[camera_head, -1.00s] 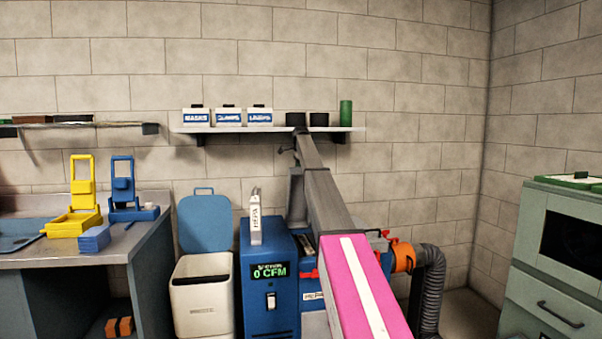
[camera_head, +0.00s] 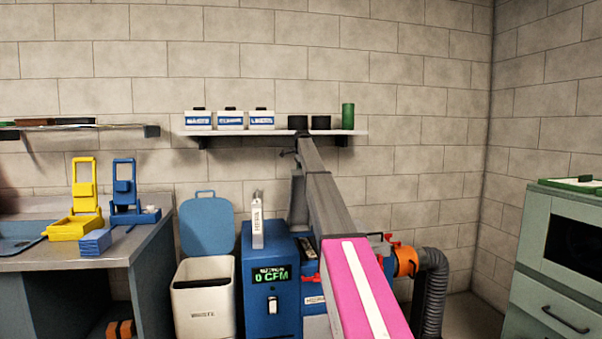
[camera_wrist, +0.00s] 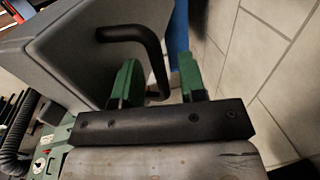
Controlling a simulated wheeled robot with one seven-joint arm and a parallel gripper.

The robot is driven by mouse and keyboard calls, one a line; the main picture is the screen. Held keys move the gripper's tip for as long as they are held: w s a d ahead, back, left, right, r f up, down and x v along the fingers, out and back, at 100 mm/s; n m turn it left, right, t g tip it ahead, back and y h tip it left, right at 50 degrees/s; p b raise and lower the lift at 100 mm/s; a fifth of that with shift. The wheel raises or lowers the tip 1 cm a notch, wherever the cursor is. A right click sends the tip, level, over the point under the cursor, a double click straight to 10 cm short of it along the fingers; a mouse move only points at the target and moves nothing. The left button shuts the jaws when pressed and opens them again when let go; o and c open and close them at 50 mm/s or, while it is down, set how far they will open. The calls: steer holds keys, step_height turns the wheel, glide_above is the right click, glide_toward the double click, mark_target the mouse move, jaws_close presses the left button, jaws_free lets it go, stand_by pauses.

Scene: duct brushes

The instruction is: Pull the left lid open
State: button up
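In the wrist view my gripper (camera_wrist: 159,75) has two green fingers set apart, with no object clearly clamped between them. A black curved handle (camera_wrist: 130,33) on a grey panel (camera_wrist: 65,45) lies just beyond them. Its lower end shows in the gap between the fingers; I cannot tell whether they touch it. Which lid the handle belongs to is unclear. In the head view my pink and grey arm reaches toward the wall and hides my gripper. An upright blue lid (camera_head: 206,226) stands open behind a white bin (camera_head: 203,299).
A blue unit (camera_head: 268,290) reading 0 CFM stands right of the bin, with an orange-collared hose (camera_head: 432,292) farther right. A bench (camera_head: 75,259) is left, a green cabinet (camera_head: 553,256) right. A wall shelf (camera_head: 270,132) holds boxes and cans.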

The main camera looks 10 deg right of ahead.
step_height(320, 180, up, 10)
steer(key=s, duration=0.2)
steer(key=shift+r, duration=0.2)
